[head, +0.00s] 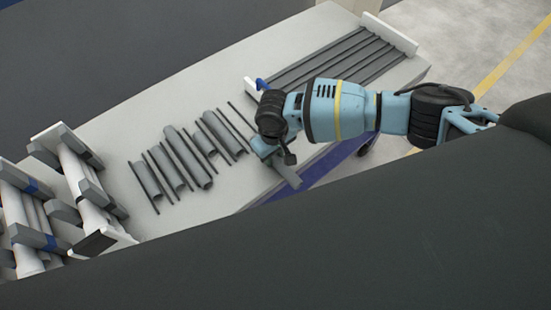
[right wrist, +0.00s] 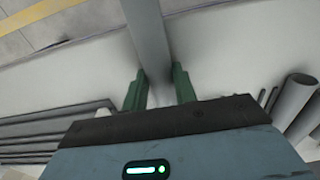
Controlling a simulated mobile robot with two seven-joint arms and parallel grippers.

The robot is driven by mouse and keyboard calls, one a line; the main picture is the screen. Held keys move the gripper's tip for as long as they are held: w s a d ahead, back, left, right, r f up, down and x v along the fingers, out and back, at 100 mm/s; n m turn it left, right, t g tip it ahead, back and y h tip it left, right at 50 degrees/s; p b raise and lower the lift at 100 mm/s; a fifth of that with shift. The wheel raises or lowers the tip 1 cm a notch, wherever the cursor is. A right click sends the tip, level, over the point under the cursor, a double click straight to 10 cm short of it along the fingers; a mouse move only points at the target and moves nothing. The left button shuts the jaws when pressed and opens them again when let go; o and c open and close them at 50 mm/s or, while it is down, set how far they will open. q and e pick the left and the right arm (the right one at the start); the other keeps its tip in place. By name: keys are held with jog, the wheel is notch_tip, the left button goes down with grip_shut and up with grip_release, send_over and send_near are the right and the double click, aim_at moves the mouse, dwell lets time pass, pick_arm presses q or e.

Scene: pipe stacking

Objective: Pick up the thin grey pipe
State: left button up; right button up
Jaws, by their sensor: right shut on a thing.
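My right gripper (head: 270,151) is at the front edge of the table, right of the loose pipes. In the right wrist view its green fingers (right wrist: 158,88) are shut on a grey pipe (right wrist: 148,40), which runs away from me between them. The held pipe (head: 290,178) also shows in the head view, sticking out below the gripper toward the table edge. Several thin grey pipes (head: 240,114) and wider half-round grey pieces (head: 179,142) lie side by side on the table. My left gripper is not in view.
The pale table (head: 200,90) has free room behind the loose pipes. A rack of long grey pipes (head: 330,58) with white end boards stands at the back right. White and grey racks (head: 85,185) stand at the left. Loose pipes (right wrist: 295,100) lie right in the wrist view.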

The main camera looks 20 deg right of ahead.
jog(key=shift+r, duration=0.1)
jog(key=shift+c, duration=0.3)
